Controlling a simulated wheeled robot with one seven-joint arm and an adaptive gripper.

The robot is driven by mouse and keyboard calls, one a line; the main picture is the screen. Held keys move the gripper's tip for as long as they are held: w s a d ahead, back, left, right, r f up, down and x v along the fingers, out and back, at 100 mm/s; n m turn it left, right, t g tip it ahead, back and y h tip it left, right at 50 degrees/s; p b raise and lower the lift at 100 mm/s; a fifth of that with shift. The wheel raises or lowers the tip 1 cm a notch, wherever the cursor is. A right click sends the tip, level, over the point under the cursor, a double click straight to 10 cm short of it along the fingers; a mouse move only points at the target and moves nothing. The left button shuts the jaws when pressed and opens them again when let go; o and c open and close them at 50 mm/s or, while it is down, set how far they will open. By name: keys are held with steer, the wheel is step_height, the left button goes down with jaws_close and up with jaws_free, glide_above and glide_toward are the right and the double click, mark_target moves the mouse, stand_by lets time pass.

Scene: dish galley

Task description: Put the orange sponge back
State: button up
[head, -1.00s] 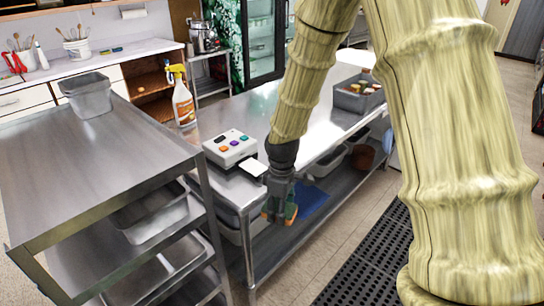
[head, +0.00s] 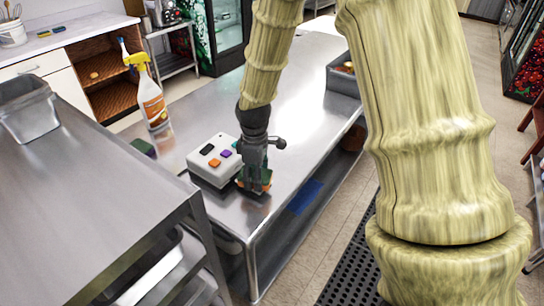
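My gripper (head: 253,184) points down over the steel table, close to the right side of the white button box. It is shut on the orange sponge (head: 266,182), which has a green layer. Orange and green parts show on either side of the fingers; the fingers hide the rest. The sponge is at or just above the table top (head: 300,100); I cannot tell whether it touches.
The white box (head: 208,172) has coloured buttons. A dark green block (head: 143,147) and a spray bottle (head: 151,95) stand behind it. A grey bin (head: 344,78) sits at the table's far end. A steel cart (head: 80,195) is at left. A blue mat (head: 305,196) lies on the lower shelf.

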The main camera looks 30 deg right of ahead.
mark_target(278, 165)
steer(key=d, duration=0.1)
steer(key=d+p, duration=0.1)
steer(key=d, duration=0.1)
steer(key=w+d, duration=0.1)
steer(key=shift+w+d+r, duration=0.1)
steer(key=shift+d+r, duration=0.3)
steer(key=w+d, duration=0.1)
steer(key=w+f+p, duration=0.1)
steer(key=w+d, duration=0.1)
steer(key=shift+w+d+f, duration=0.15)
steer(key=shift+d+f, duration=0.1)
steer(key=shift+d, duration=0.05)
steer(key=d, duration=0.1)
steer(key=w+d+p, duration=0.1)
steer(key=d, duration=0.1)
steer(key=d+p, duration=0.1)
steer(key=shift+w+d, duration=0.35)
steer(key=shift+d, duration=0.05)
steer(key=shift+w+d+f, duration=0.15)
steer(key=shift+w+f, duration=0.2)
steer(key=shift+w, duration=0.05)
steer(key=shift+s+f+p, duration=0.2)
steer(key=shift+f+p, duration=0.4)
steer(key=shift+f, duration=0.15)
steer(key=shift+w+f, duration=0.15)
steer(key=shift+f, duration=0.8)
